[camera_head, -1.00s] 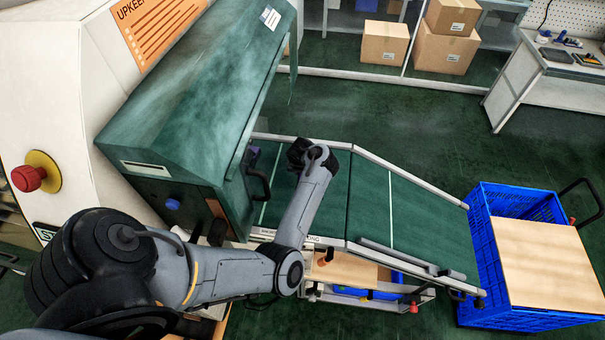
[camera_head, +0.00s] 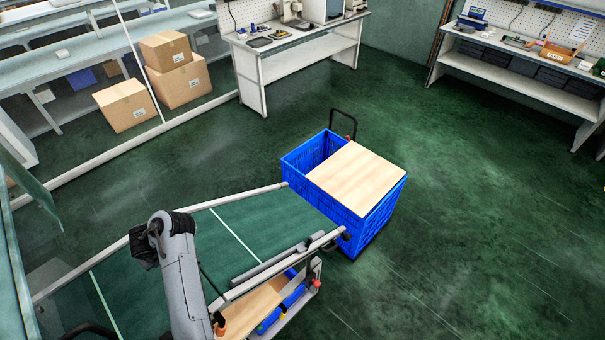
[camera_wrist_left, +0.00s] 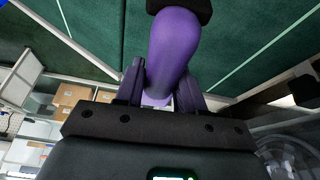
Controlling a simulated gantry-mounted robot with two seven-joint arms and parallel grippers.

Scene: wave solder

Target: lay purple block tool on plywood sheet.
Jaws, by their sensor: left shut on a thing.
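The purple block tool (camera_wrist_left: 174,48) has a rounded purple body with a black end and fills the upper middle of the left wrist view. My left gripper (camera_wrist_left: 160,94) is shut on it, with a finger on each side. Green conveyor surface shows behind the tool; I cannot tell how far below it lies. In the head view my left arm reaches over the conveyor, but the fingers and tool are hidden. A pale plywood sheet (camera_head: 356,177) lies across part of the blue crate. My right gripper is not in view.
The green conveyor (camera_head: 270,222) has metal side rails and ends close to the blue crate (camera_head: 305,155). Another wooden board (camera_head: 252,308) lies beneath it. Cardboard boxes (camera_head: 178,85) and workbenches (camera_head: 300,50) stand at the back. The floor right of the crate is clear.

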